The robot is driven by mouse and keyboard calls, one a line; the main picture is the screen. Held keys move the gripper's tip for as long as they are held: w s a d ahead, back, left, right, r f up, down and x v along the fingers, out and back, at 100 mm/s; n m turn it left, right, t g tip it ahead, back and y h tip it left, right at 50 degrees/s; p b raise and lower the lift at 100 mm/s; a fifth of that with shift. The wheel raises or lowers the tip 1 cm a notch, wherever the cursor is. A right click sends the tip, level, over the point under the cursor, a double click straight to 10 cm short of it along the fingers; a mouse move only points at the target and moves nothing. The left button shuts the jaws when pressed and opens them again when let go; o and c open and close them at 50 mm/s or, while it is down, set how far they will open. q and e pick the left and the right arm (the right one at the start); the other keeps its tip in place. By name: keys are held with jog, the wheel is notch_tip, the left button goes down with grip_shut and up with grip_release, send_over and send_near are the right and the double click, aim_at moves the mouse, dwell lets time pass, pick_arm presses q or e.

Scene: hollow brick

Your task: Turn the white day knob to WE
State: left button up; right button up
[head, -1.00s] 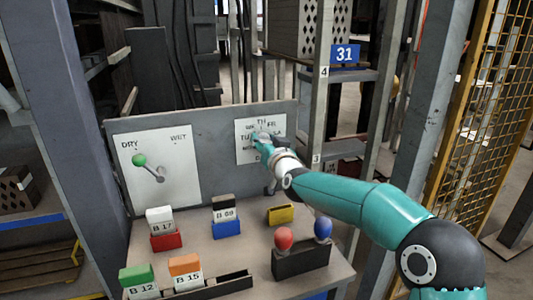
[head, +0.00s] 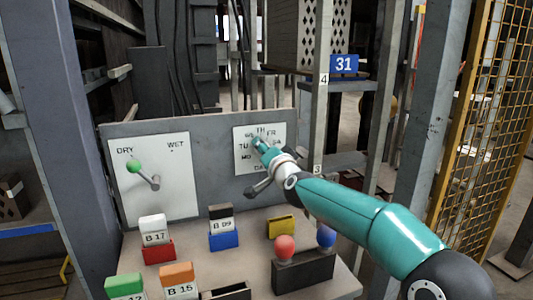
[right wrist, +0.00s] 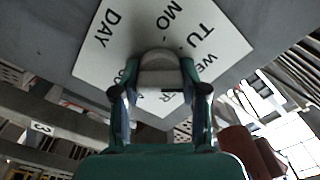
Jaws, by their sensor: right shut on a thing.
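The white day knob (right wrist: 160,72) sits between the two fingers of my right gripper (right wrist: 160,92) in the right wrist view. The fingers are shut on its sides. Its white dial plate (head: 279,138) with day letters is on the grey panel. MO, TU and WE are readable in the wrist view, with DAY at the left. The knob's rounded end is towards MO and TU there; I cannot tell exactly which mark it points to. In the head view my right gripper (head: 261,144) hides the knob. My left gripper is not in view.
A DRY/WET plate (head: 165,200) with a green-tipped lever (head: 134,166) is on the panel's left. Below, the bench holds labelled blocks (head: 153,230), a yellow block (head: 281,227) and a dark box (head: 303,272) with red and blue knobs. A grey post (head: 320,130) stands right of the panel.

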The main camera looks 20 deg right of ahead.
jog(key=shift+f, duration=0.2)
jog(key=o, duration=1.2)
jog(key=shift+d, duration=0.1)
jog(key=shift+c, duration=0.2)
jog(key=shift+r, duration=0.1)
jog(key=shift+s, duration=0.1)
jog(key=shift+s, duration=0.5)
jog(key=s, duration=1.1)
jog(key=shift+d, duration=0.15)
jog(key=shift+w, duration=0.1)
